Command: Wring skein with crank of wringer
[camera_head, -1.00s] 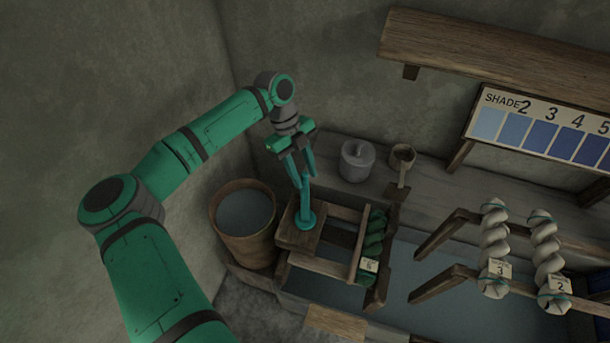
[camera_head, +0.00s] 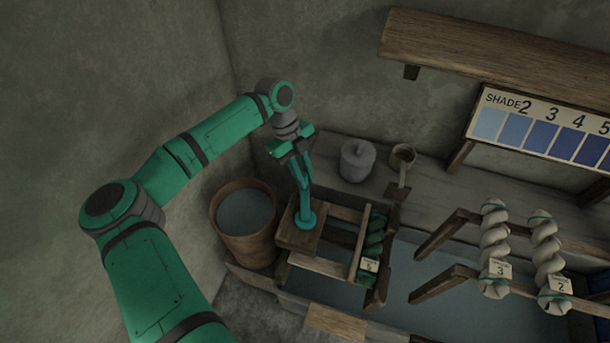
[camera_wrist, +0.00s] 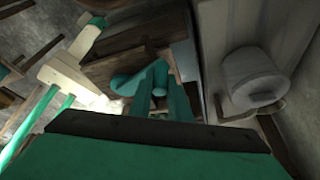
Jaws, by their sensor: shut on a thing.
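The wringer (camera_head: 327,266) is a wooden frame at the front edge of the vat. Its teal crank (camera_head: 306,219) stands on the wooden block at the frame's left end. A dark green twisted skein (camera_head: 376,229) with a tag hangs at the frame's right end. My gripper (camera_head: 301,178) points down and is shut on the upper part of the crank. In the wrist view, the crank (camera_wrist: 135,82) shows just beyond my fingers (camera_wrist: 160,95). The fingers hide part of the crank, and the exact contact is hard to see.
A wooden bucket (camera_head: 243,222) stands close to the left of the wringer. Two pale tagged skeins (camera_head: 494,245) hang on wooden arms at the right. A shade board (camera_head: 545,128) is on the wall.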

